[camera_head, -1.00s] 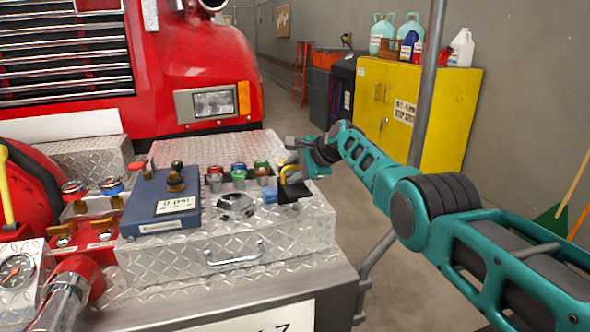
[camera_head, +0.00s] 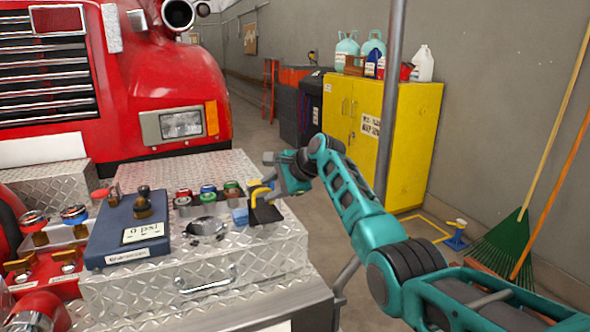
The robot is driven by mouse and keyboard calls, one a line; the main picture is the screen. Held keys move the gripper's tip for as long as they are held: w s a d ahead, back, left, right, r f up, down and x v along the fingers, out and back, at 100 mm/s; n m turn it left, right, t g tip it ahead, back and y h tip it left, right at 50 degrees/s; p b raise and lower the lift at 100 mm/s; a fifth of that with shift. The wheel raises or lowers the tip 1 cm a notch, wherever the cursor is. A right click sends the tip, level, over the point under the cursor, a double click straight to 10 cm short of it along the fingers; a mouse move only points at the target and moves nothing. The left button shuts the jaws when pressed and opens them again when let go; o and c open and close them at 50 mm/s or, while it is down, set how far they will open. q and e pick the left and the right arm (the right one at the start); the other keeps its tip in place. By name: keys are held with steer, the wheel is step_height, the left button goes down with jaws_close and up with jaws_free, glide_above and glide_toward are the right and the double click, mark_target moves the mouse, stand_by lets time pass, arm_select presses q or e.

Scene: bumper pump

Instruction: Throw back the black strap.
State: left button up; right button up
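A small black piece (camera_head: 265,213), which looks like the black strap, sits at the right end of the diamond-plate box (camera_head: 250,252), beside a yellow curved part (camera_head: 258,191) and a blue block (camera_head: 240,216). My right gripper (camera_head: 272,172) is just above and behind the black piece, close to the yellow part. Its fingers are small and partly hidden, so I cannot tell whether they are open or touching anything. My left gripper is out of view.
A blue gauge box (camera_head: 130,232) reading 0 psi and several coloured knobs (camera_head: 207,193) stand on the bumper left of my gripper. A vertical grey pole (camera_head: 388,110) rises behind my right arm. A yellow cabinet (camera_head: 410,140) and a green rake (camera_head: 500,250) are beyond.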

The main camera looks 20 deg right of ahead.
steer(key=v, duration=0.9)
steer(key=shift+d, duration=0.1)
steer(key=shift+c, duration=0.5)
